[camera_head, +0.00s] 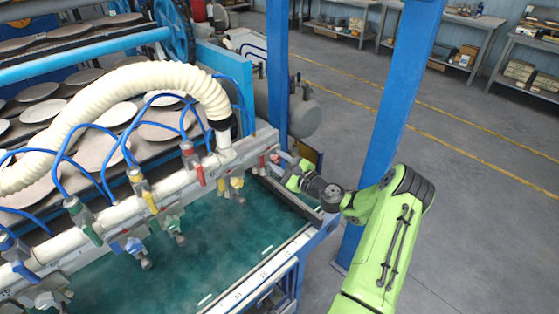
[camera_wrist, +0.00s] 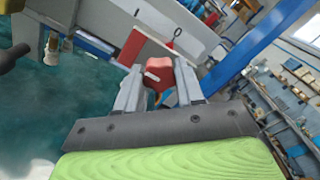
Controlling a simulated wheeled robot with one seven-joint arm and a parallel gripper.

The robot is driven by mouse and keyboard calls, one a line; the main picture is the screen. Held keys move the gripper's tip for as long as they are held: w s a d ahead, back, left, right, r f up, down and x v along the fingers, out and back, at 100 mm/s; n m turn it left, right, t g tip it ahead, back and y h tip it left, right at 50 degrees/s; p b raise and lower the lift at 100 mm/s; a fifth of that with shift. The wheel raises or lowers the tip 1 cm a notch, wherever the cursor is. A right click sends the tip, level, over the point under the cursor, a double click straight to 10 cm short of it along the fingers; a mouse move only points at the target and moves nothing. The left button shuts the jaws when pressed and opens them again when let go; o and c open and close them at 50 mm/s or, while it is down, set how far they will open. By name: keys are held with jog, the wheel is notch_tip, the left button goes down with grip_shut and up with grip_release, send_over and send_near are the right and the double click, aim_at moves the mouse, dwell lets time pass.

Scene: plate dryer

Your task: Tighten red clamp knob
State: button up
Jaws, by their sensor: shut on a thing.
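The red clamp knob (camera_wrist: 157,73) is between the two fingers of my gripper (camera_wrist: 158,80) in the wrist view, with both fingers against its sides. A small light mark shows on the knob's face. In the head view my gripper (camera_head: 284,163) reaches from the right to the end of the machine's rail, where a small red part (camera_head: 275,158) shows. The fingers and wrist cover much of that spot, and the clamp behind the knob is mostly hidden.
The white pipe (camera_head: 140,200) carries several coloured valves (camera_head: 135,174) and blue hoses to the left. A blue post (camera_head: 388,110) stands close behind my arm. Teal liquid (camera_head: 190,250) lies in the trough below. The floor (camera_head: 480,220) at right is clear.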

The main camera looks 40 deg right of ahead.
jog(key=shift+f, duration=0.15)
jog(key=o, duration=1)
jog(key=shift+o, duration=0.2)
jog(key=s+d+b, duration=0.1)
jog(key=s+d, duration=0.1)
jog(key=s, duration=1.3)
jog(key=shift+s, duration=0.35)
jog(key=shift+d, duration=0.15)
